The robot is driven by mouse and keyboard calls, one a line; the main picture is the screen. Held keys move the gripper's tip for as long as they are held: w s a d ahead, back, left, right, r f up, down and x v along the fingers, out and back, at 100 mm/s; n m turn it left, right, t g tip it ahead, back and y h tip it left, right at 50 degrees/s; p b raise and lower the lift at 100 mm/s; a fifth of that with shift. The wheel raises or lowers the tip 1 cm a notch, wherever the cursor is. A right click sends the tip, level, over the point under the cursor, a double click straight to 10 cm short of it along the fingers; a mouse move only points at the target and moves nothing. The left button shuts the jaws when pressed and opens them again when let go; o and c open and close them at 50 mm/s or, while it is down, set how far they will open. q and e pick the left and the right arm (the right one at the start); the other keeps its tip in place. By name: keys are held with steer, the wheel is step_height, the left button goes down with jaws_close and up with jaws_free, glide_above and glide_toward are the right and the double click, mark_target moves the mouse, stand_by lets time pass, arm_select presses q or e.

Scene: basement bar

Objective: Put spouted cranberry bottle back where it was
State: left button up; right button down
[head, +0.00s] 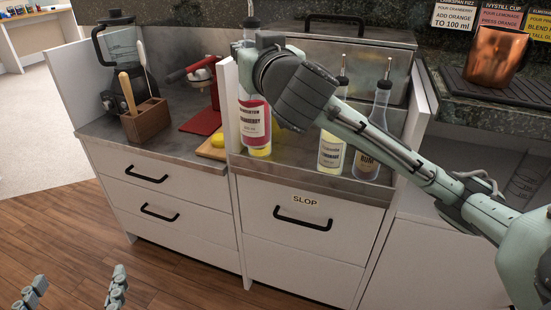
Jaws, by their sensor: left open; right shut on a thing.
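The spouted cranberry bottle (254,122), with red liquid and a white label, is upright over the left part of the metal bottle well (300,170). My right gripper (246,48) is shut on its upper part; my wrist hides much of the fingers and bottle neck. A yellow thing (261,152) shows just below the bottle's base. I cannot tell whether the base touches anything. Two other spouted bottles stand in the well: a pale-labelled one (331,153) and the rum bottle (367,140). My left gripper (78,286) is open and empty, low over the floor.
Left of a white divider are a blender (122,50), a wooden caddy (146,121), a red hand press (203,120) and a cutting board (212,150). A metal box (345,52) stands behind the well. A copper mug (497,55) sits on a mat at right.

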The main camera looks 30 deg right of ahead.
arm_select(q)
step_height(320, 180, up, 13)
steer(key=s+d+t+h+b, duration=0.2)
steer(key=t+h+b, duration=0.1)
steer(key=t, duration=0.4)
steer(key=shift+s+d+r+t+h+b, duration=0.15)
steer(key=shift+s+d+t+h+b, duration=0.05)
steer(key=shift+s+t+h+b, duration=0.15)
arm_select(e)
steer(key=w+d+f, duration=0.3)
steer(key=d+f, duration=0.7)
steer(key=d, duration=0.1)
steer(key=shift+w+f, duration=0.2)
steer(key=shift+f, duration=0.25)
steer(key=c, duration=1.9)
jaws_free()
steer(key=shift+f, duration=0.15)
steer(key=o, duration=0.4)
arm_select(q)
steer(key=shift+s+a+r, duration=0.1)
steer(key=shift+s+r, duration=0.05)
steer(key=shift+r, duration=0.15)
arm_select(e)
steer(key=shift+o, duration=0.5)
